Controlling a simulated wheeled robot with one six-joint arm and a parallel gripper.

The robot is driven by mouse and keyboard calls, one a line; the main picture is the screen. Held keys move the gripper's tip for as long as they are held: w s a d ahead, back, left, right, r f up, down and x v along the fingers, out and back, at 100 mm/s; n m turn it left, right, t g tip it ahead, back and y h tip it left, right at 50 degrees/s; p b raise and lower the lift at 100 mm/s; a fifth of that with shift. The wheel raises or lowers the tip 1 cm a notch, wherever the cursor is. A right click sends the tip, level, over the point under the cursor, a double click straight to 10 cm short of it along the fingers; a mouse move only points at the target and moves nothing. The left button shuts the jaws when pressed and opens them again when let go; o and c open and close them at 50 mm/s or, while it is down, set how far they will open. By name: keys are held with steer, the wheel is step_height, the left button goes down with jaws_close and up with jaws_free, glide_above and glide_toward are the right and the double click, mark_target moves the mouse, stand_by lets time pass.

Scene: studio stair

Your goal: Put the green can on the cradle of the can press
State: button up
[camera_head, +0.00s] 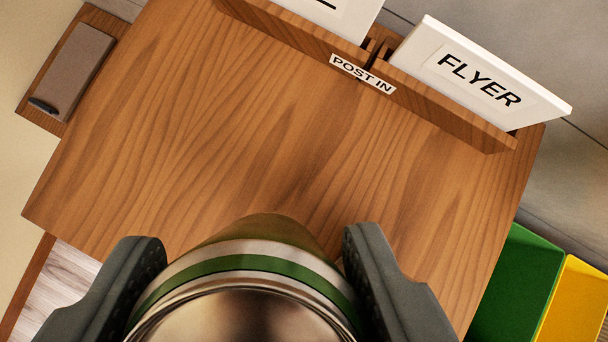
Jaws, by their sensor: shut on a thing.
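My gripper (256,262) is at the bottom of the view, with one dark finger on each side of a can. It is shut on the can (262,268), which has a silver end facing me, a green band and pale bands around its side. The lower part of the can is cut off by the frame edge. The can is in front of a wooden surface; whether it touches that surface I cannot tell. No can press or cradle shows in this view.
A wooden table top (250,130) is mostly bare. At its far edge a wooden rack labelled "POST IN" (363,73) holds a "FLYER" card (480,80) and another white card. A grey device on a wooden board (78,72) is at upper left. Green (515,285) and yellow (575,305) boxes are lower right.

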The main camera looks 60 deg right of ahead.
mark_target(271, 240)
steer(key=shift+w+d+f, duration=0.15)
steer(key=shift+f, duration=4.9)
steer(key=shift+f, duration=0.1)
steer(key=o, duration=0.9)
steer(key=shift+o, duration=0.2)
steer(key=v, duration=1.2)
steer(key=shift+r, duration=0.25)
